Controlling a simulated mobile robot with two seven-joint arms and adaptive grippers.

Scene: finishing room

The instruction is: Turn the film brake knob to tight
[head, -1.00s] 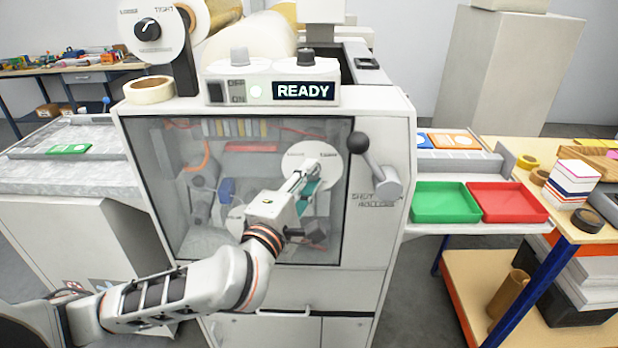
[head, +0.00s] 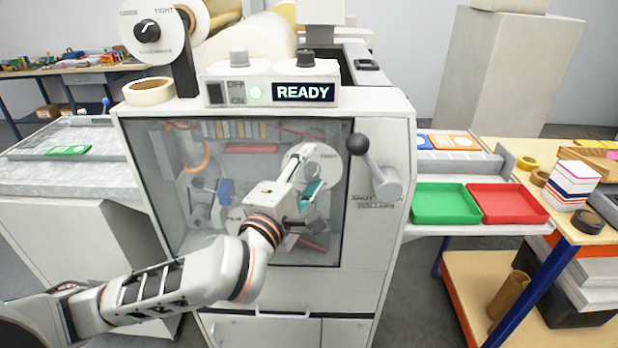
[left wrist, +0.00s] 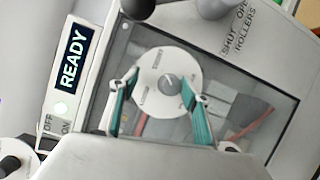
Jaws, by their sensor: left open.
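A white disc with a knob is on the machine's front, partly behind my left gripper (head: 312,178) in the head view. The left wrist view shows the disc (left wrist: 150,70) with its grey knob (left wrist: 168,84) at the middle. The disc's lettering is too small to read, and I cannot tell the knob's setting. My left gripper (left wrist: 161,88) is open, its teal-padded fingers on either side of the knob and apart from it. A second dial (head: 148,31), marked LOOSE and TIGHT, with a dark knob, stands at the upper left. My right gripper is out of view.
The machine's top panel has a READY display (head: 304,92). A black-balled lever (head: 375,168) stands right of the window, near SHUT and ROLLERS lettering. A green tray (head: 445,204) and a red tray (head: 508,203) lie farther right.

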